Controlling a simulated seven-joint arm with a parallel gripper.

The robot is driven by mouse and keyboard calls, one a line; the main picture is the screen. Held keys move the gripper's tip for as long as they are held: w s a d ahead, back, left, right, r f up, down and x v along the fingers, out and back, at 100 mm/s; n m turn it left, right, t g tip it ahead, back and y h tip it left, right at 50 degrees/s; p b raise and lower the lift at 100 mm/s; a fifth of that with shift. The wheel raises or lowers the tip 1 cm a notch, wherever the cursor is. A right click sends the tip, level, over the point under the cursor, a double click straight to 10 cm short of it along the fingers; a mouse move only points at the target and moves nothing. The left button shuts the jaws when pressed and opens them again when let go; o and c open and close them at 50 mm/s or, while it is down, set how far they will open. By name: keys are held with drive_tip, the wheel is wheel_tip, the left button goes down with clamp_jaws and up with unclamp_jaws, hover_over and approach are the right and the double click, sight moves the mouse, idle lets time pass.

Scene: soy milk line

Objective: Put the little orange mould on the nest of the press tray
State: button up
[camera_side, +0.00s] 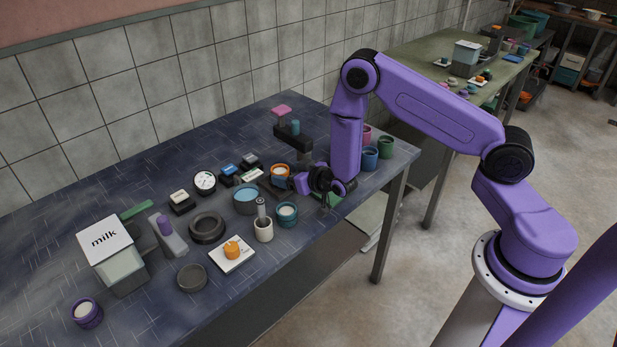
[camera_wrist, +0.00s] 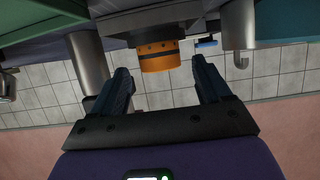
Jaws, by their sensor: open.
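An orange mould (camera_side: 280,171) with a pale top stands near the back right of the table. In the wrist view, which is upside down, the orange mould (camera_wrist: 158,55) is a short cylinder with small dark holes, against a dark grey block (camera_wrist: 150,28). My gripper (camera_side: 299,185) lies low and level just right of the mould, pointing at it. In the wrist view my gripper (camera_wrist: 160,78) is open, with one finger to each side of the mould and gaps between. The dark press (camera_side: 293,140) with a pink top stands behind. The nest of the press tray cannot be made out.
A smaller orange piece (camera_side: 232,250) lies on a white plate near the front edge. A teal-blue pot (camera_side: 245,199), a cream cup (camera_side: 264,231) and a teal cup (camera_side: 287,215) stand left of my gripper. Blue and green cups (camera_side: 370,158) stand at right.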

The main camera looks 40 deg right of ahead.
drive_tip(key=v, duration=0.9)
drive_tip(key=s+a+r+n+g+y, duration=0.2)
drive_tip(key=s+a+r+n+g, duration=0.15)
drive_tip(key=s+a, duration=0.3)
drive_tip(key=s+a+r+n+g+y, duration=0.2)
drive_tip(key=s+a+r+g, duration=0.25)
drive_tip(key=s+a, duration=0.2)
drive_tip(key=s+d+r+n+g+h, duration=0.1)
drive_tip(key=s+d+r+n+g, duration=0.1)
drive_tip(key=s, duration=0.7)
drive_tip(key=s+d+r+n+g+h, duration=0.2)
drive_tip(key=s+d+r+n, duration=0.3)
drive_tip(key=s+d, duration=0.3)
drive_tip(key=shift+s+r+g+h, duration=0.3)
drive_tip(key=shift+s+r+g, duration=0.4)
drive_tip(key=shift+s+r, duration=0.2)
